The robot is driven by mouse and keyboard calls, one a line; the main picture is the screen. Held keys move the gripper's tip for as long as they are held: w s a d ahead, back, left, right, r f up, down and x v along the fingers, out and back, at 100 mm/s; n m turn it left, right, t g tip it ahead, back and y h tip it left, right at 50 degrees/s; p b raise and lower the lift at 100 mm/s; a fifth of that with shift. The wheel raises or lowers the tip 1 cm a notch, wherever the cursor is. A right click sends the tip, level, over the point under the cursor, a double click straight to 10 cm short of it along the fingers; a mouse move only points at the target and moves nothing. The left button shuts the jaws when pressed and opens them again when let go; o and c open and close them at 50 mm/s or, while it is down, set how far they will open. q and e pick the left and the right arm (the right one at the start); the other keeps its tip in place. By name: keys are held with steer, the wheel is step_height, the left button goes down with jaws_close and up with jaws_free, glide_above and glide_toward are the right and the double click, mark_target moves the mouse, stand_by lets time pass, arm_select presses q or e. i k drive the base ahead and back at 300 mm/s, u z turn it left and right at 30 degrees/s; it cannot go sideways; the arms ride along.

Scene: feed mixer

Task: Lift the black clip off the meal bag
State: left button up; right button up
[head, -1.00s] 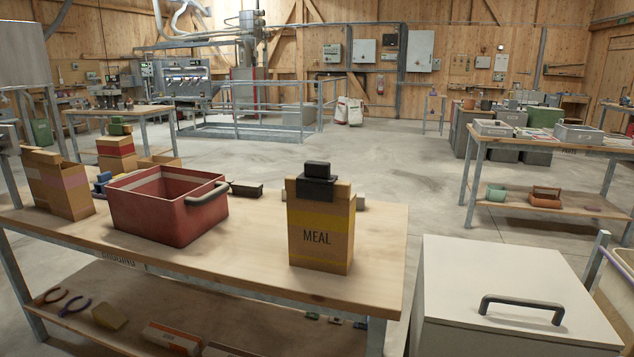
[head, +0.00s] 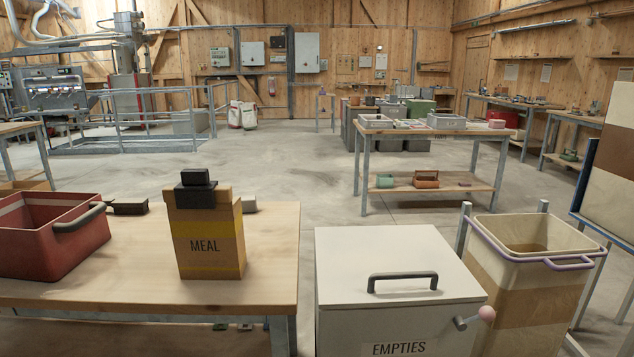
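The meal bag (head: 208,245) is a brown, box-like bag with a yellow band and the word MEAL. It stands upright near the right end of the wooden table (head: 262,280). The black clip (head: 195,188) sits over the bag's top edge, toward its left side, with a block-shaped top part. Neither of my grippers shows in the head view.
Right of the table are a white EMPTIES chest (head: 395,255) with a lid handle and a tall tan bin (head: 530,275). Open floor lies behind.

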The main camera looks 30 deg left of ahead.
mark_target(195, 190)
steer(key=z, duration=2.7)
steer(key=k, duration=2.85)
steer(key=u, duration=0.65)
